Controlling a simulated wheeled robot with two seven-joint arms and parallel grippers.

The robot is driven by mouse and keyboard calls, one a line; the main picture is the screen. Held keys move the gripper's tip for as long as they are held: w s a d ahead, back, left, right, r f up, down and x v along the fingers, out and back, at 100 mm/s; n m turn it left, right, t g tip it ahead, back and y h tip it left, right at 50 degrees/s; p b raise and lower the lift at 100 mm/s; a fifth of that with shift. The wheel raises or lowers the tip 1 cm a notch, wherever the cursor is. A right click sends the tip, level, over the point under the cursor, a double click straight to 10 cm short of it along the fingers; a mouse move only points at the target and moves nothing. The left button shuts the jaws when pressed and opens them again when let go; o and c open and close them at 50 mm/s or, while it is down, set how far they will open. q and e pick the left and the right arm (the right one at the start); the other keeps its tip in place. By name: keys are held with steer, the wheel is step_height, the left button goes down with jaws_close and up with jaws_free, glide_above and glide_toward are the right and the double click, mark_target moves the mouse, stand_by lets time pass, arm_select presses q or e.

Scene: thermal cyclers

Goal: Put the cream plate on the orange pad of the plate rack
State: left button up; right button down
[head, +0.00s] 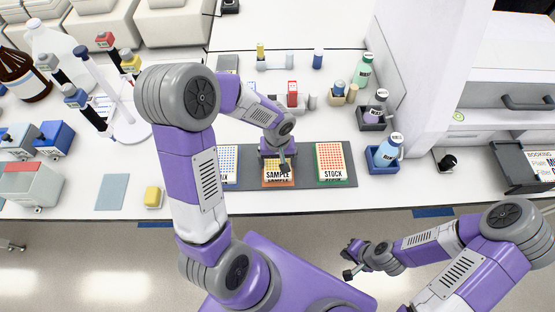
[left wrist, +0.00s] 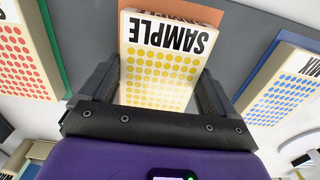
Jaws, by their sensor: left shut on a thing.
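The cream plate labelled SAMPLE (head: 279,178) has rows of yellow dots, seen clearly in the left wrist view (left wrist: 160,70). My left gripper (head: 278,160) is shut on it, with a finger on each side. The plate is over the orange pad (left wrist: 207,15) in the middle of the dark plate rack (head: 304,177). Part of the pad shows past the labelled end; the plate hides the rest. I cannot tell whether the plate touches the pad. My right gripper (head: 350,262) is over the floor in front of the bench, away from the rack; its jaw opening is unclear.
The STOCK plate (head: 331,161) with red dots stands on the rack's green pad, right of the orange one. A blue-dotted plate (head: 229,162) stands on the left, partly hidden by my arm. A yellow block (head: 153,196) and bottles (head: 388,150) flank the rack.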

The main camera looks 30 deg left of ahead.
mark_target(277, 163)
arm_select(q)
steer(key=o, duration=0.8)
steer(key=shift+f, duration=0.1)
steer(key=shift+r, duration=0.4)
step_height(277, 163, up, 12)
steer(key=shift+f+p, duration=0.2)
steer(key=shift+p, duration=0.75)
